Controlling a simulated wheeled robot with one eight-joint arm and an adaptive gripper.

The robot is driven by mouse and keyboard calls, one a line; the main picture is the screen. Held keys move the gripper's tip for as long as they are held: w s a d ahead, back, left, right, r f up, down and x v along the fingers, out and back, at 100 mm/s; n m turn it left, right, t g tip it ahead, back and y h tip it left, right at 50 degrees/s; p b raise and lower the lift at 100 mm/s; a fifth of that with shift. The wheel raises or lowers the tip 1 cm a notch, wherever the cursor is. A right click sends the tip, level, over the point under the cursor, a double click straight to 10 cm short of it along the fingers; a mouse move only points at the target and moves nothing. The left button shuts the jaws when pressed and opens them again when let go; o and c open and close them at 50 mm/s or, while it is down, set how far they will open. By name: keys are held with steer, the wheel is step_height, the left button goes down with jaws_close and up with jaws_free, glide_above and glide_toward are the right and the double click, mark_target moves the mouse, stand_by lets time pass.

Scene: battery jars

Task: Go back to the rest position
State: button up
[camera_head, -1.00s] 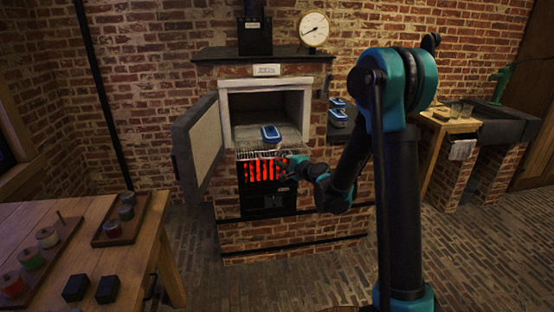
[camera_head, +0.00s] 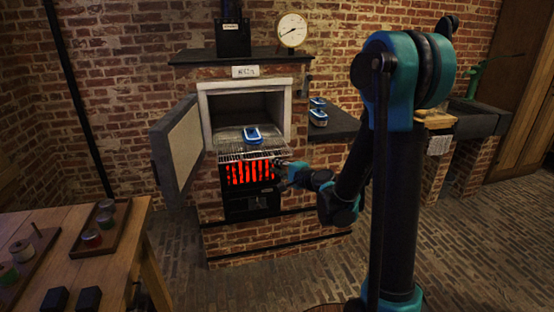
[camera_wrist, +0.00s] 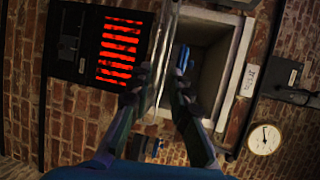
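My gripper (camera_head: 282,169) is in front of the furnace, low and to the right of its opening, beside the glowing red grate. In the wrist view my gripper (camera_wrist: 163,82) has its two dark fingertips apart, with nothing held between them. A blue-rimmed dish (camera_head: 252,134) sits on the wire rack (camera_head: 232,150) at the mouth of the furnace (camera_head: 246,87), apart from my gripper. A bit of blue, probably this dish (camera_wrist: 183,58), shows beyond the fingers in the wrist view.
The furnace door (camera_head: 178,150) stands open to the left. Blue-rimmed dishes (camera_head: 318,115) stand on a dark side shelf (camera_head: 338,127) at right. A wooden table (camera_head: 120,262) with a tray of jars (camera_head: 101,232) and black blocks (camera_head: 55,299) is at lower left. The brick floor between is clear.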

steer(key=s+d+f+n+g+h, duration=0.2)
steer(key=s+d+f+n+h, duration=0.1)
steer(key=s+d, duration=0.4)
steer(key=s+d+f+n+g+h, duration=0.3)
steer(key=s+d, duration=0.4)
steer(key=s, duration=0.5)
steer(key=s+d+f+n+g+h, duration=0.3)
steer(key=s+d+f+n+h, duration=0.1)
steer(key=s+d, duration=0.4)
step_height(320, 180, down, 2)
steer(key=shift+s+f+n, duration=0.15)
steer(key=shift+s+n, duration=0.35)
steer(key=shift+s, duration=0.5)
steer(key=shift+w, duration=0.1)
